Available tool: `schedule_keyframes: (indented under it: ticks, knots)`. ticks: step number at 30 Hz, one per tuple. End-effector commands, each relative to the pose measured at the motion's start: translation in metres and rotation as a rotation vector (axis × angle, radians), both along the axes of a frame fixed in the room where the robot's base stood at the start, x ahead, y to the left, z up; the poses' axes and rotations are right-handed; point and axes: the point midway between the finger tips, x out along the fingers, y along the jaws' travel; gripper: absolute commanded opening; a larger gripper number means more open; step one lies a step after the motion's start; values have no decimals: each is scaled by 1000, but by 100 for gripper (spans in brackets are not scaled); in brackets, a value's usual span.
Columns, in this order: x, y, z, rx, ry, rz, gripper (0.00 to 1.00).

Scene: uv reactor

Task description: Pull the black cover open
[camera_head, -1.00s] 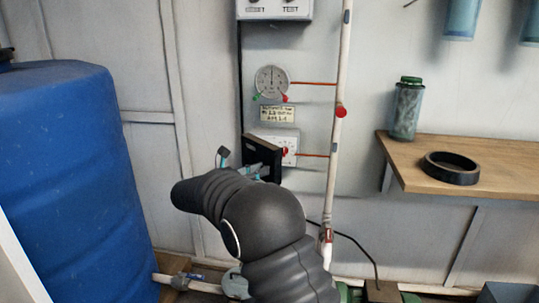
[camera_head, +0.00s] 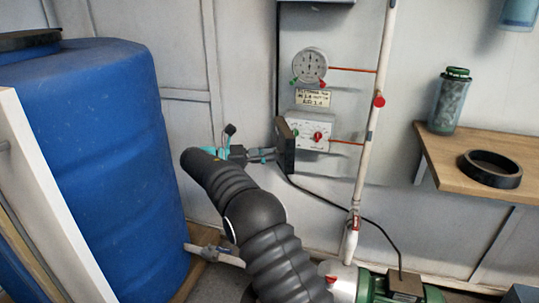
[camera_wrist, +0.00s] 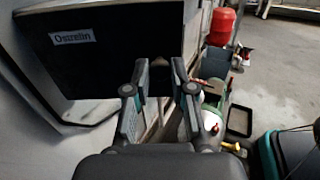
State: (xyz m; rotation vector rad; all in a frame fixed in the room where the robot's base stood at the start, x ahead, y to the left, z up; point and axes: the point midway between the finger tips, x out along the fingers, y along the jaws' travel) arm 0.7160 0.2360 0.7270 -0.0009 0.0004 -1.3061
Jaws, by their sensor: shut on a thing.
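The black cover (camera_head: 287,145) stands swung out edge-on at the left side of the small white control box (camera_head: 312,133). The box's face with its red knob (camera_head: 318,137) is exposed. In the wrist view the cover (camera_wrist: 120,60) is a dark panel with a white label, filling the upper left. My gripper (camera_head: 268,154) is at the cover's outer edge from the left. In the wrist view my gripper (camera_wrist: 158,78) has its fingers on either side of the cover's lower right edge, shut on it. The exact contact is partly hidden.
A large blue barrel (camera_head: 105,150) stands at the left. A white vertical pipe (camera_head: 372,130) with red valves runs right of the box. A round gauge (camera_head: 310,66) hangs above it. A wooden shelf (camera_head: 450,160) with a jar (camera_head: 451,100) and black ring (camera_head: 491,168) is at right.

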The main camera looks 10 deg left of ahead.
Motion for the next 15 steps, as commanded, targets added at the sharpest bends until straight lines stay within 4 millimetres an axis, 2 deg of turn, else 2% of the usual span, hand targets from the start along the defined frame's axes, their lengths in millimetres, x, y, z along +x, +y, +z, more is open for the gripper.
schedule_keyframes:
  ticks: [14,15]
  knots:
    - [1,1,0,0,0,-4,0]
    - [1,1,0,0,0,-4,31]
